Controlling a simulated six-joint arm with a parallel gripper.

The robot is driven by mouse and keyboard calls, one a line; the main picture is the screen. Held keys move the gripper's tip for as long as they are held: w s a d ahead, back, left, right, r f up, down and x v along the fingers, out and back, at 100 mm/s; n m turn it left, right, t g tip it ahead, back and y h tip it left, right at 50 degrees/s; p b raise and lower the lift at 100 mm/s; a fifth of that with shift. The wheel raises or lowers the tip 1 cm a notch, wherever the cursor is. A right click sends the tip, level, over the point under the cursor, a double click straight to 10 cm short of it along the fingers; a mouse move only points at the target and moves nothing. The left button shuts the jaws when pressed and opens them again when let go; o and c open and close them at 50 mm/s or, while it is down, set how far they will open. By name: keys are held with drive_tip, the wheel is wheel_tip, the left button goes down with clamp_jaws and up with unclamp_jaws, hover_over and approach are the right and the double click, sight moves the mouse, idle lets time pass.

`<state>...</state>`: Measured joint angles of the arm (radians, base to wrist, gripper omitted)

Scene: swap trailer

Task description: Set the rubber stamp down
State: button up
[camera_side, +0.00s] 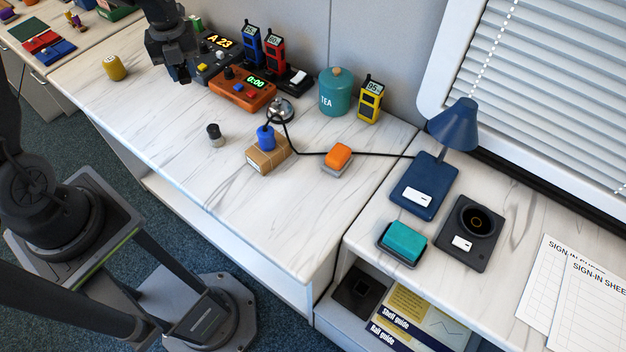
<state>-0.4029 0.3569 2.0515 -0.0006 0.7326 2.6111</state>
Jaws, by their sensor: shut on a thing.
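My gripper (182,77) is at the upper left, above the far part of the marbled desk (175,125), just left of the black and orange devices. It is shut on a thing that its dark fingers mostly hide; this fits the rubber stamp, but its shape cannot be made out. A small black-topped piece with a pale base (214,136) stands upright on the desk. A blue knob-like piece (266,138) sits upright on a brown cardboard box (262,162).
An orange block (338,156), a teal tea tin (335,92), an orange "0:00" device (242,90) and a yellow cylinder (114,68) stand on the desk. A black cable (350,154) runs to the blue lamp (425,187). The desk's left front is clear.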

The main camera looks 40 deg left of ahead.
drive_tip(key=w+d+m, duration=0.2)
drive_tip(key=d+m, duration=0.3)
drive_tip(key=d, duration=0.8)
drive_tip(key=m, duration=0.6)
hover_over(314, 205)
wheel_tip(314, 205, down, 12)
drive_tip(key=shift+f, duration=2)
drive_tip(key=shift+f, duration=0.1)
drive_tip(key=o, duration=0.9)
